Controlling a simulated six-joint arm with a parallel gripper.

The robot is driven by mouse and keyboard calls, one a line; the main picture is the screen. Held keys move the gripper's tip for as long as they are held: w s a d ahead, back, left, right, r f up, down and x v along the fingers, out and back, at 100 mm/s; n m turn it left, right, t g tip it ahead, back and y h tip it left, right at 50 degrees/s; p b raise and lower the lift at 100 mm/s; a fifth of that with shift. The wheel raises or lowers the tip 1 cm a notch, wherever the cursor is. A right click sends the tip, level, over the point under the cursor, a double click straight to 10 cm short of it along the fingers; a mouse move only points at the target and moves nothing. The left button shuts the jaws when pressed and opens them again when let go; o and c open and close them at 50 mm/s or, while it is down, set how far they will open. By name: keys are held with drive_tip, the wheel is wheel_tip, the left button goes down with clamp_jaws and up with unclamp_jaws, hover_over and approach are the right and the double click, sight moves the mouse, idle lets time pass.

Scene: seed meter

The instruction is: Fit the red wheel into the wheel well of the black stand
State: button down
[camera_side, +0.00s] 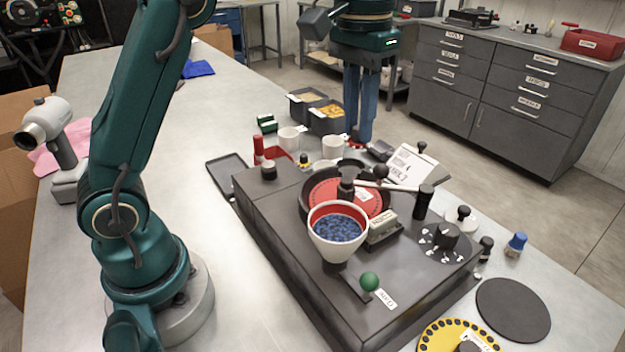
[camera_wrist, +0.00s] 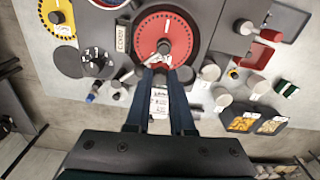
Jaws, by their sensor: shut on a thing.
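The red wheel (camera_side: 322,192) lies level at the dark round well of the black stand (camera_side: 275,235), with a dark rim showing around it. In the wrist view the red wheel (camera_wrist: 147,32) has small holes near its edge and a black central hub. My gripper (camera_wrist: 162,68) reaches its near side, fingers close together and shut on the wheel, pale tips by the hub. The exact grip is unclear. The white hopper (camera_side: 315,232) with blue seeds hides part of the wheel in the side view. I cannot tell whether the wheel sits fully down.
A yellow wheel (camera_side: 432,335) and a dark disc (camera_side: 513,310) lie at the right. White cups (camera_side: 289,139) and bins (camera_side: 327,118) are behind. The left table is mostly clear.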

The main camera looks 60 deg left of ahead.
drive_tip(key=shift+w+a+f+n, duration=0.35)
drive_tip(key=shift+w+a+f, duration=0.65)
drive_tip(key=shift+f, duration=0.35)
drive_tip(key=shift+w+a+f+n, duration=0.3)
drive_tip(key=shift+w+a+f, duration=0.5)
drive_tip(key=shift+a+f, duration=0.5)
drive_tip(key=shift+w+a+f+n, duration=0.35)
drive_tip(key=shift+w+a+f, duration=0.65)
drive_tip(key=shift+f, duration=0.35)
drive_tip(key=shift+s+f, duration=0.15)
drive_tip(key=shift+f, duration=0.45)
drive_tip(key=shift+f, duration=0.25)
drive_tip(key=shift+f, duration=0.6)
drive_tip(key=c, duration=0.7)
unclamp_jaws()
drive_tip(key=shift+c, duration=0.7)
wheel_tip(320, 180, up, 6)
